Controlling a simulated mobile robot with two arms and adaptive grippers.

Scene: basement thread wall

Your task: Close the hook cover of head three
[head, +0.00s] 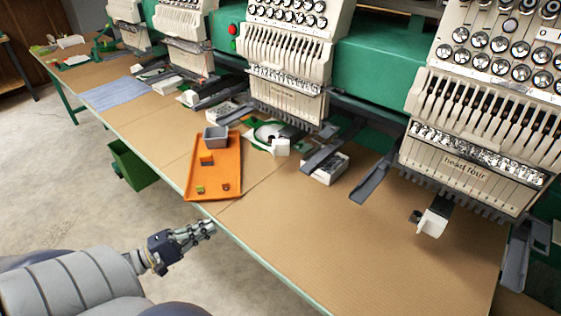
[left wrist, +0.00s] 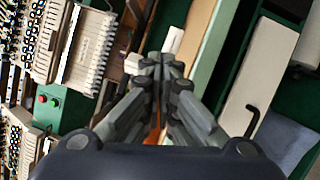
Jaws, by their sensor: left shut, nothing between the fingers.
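Head three (head: 286,84) is the white machine head at the middle top, with its label too small to read surely. Below it a small white block (head: 281,146), which may be its hook cover, sits by a green and grey rounded part (head: 268,133). I cannot tell whether that cover is open. My left gripper (head: 210,227) is shut and empty, beyond the table's front edge, well below and left of head three and apart from everything. Its shut fingers (left wrist: 165,68) also show in the left wrist view, pointing up the picture. My right gripper is not in view.
An orange tray (head: 228,189) with a grey bin (head: 215,138) and small blocks lies on the brown table (head: 330,235). Grey arms (head: 322,152) jut out below the heads. Head four (head: 470,165) stands right. A green bin (head: 132,164) hangs at the table's front edge.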

